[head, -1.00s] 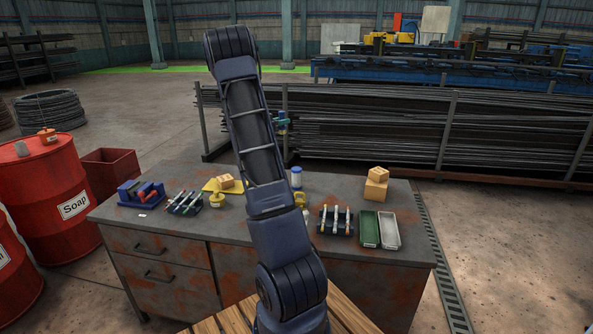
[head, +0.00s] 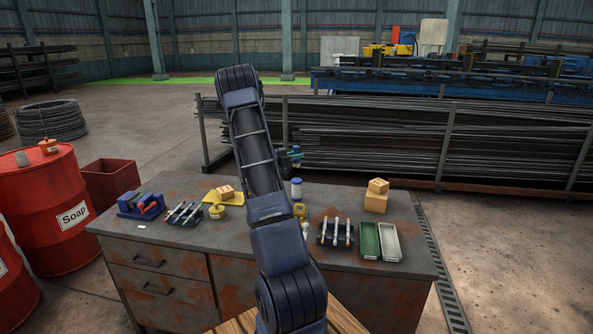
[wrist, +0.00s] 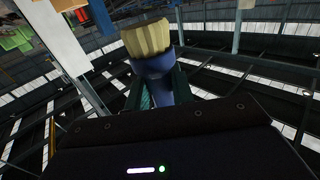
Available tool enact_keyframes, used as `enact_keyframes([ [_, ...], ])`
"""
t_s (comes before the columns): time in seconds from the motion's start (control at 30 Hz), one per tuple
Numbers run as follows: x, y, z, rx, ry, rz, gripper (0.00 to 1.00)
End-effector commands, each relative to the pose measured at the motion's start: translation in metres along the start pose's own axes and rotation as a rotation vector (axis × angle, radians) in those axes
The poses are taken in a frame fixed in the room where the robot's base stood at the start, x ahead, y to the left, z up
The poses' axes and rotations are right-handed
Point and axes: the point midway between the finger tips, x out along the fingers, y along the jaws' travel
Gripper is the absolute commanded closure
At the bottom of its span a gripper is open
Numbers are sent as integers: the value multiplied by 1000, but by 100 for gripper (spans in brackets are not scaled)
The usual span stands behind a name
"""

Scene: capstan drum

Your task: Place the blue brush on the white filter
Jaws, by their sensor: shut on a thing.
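The blue brush (wrist: 152,64), with cream bristles, is held in my gripper (wrist: 156,90) in the wrist view, bristles pointing away from the palm. The teal fingers close on its blue body. In the head view my gripper (head: 294,156) shows small at the right of my arm, above the back of the workbench; the brush is hard to make out there. A white cylinder with a blue band, which looks like the white filter (head: 296,188), stands upright on the bench below my gripper, apart from it.
A yellow pot (head: 217,211) stands left of my arm.

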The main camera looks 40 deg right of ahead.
Motion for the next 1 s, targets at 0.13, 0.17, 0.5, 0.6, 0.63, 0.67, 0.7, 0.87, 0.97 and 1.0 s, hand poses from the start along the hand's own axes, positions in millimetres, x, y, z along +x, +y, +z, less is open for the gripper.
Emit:
enact_keyframes([
  [0.13,0,0,21,-1,0,0,100],
  [0.17,0,0,23,-1,0,1,100],
  [0.5,1,0,50,-2,0,1,100],
  [0.6,0,0,64,-1,0,1,100],
  [0.63,0,0,67,-1,0,1,100],
  [0.67,0,0,69,0,0,1,100],
  [0.7,0,0,70,1,0,1,100],
  [0.87,0,0,70,2,1,1,100],
  [0.97,0,0,71,2,1,1,100],
  [1.0,0,0,72,1,0,1,100],
])
